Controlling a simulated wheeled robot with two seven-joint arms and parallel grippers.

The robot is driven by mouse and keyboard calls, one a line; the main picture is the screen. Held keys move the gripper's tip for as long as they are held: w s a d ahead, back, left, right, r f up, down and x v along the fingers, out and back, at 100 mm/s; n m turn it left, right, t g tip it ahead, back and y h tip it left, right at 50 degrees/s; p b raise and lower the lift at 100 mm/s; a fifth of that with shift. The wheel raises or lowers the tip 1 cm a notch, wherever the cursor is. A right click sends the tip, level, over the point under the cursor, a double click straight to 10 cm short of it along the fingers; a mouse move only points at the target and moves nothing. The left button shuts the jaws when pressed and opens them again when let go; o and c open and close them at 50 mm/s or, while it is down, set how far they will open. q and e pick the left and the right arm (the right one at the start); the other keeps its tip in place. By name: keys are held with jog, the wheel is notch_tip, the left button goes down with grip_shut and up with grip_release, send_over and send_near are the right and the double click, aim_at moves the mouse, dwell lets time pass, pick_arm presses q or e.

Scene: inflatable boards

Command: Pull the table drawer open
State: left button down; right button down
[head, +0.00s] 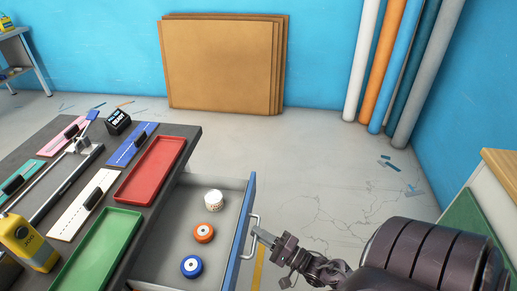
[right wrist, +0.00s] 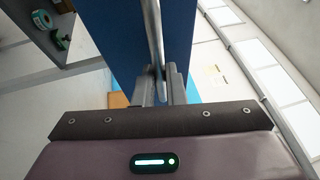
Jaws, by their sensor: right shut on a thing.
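The table drawer (head: 249,205) stands pulled out from the right side of the dark table, with a blue front and a metal bar handle (head: 253,238). My right gripper (head: 262,237) is at the handle, shut on it. In the right wrist view the fingers (right wrist: 163,88) close around the silver handle (right wrist: 154,40) in front of the blue drawer front (right wrist: 125,45). My left gripper is not in view.
The table (head: 185,131) holds a red tray (head: 150,170), a green tray (head: 97,250), a yellow bottle (head: 28,245) and several boards. Brown sheets (head: 222,65) lean on the wall. Open floor lies beyond the drawer; a cabinet (head: 500,170) stands at right.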

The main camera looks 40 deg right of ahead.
jog(key=c, duration=1.5)
grip_release()
jog(key=v, duration=0.8)
jog(key=shift+b, duration=0.45)
jog(key=shift+w, duration=0.1)
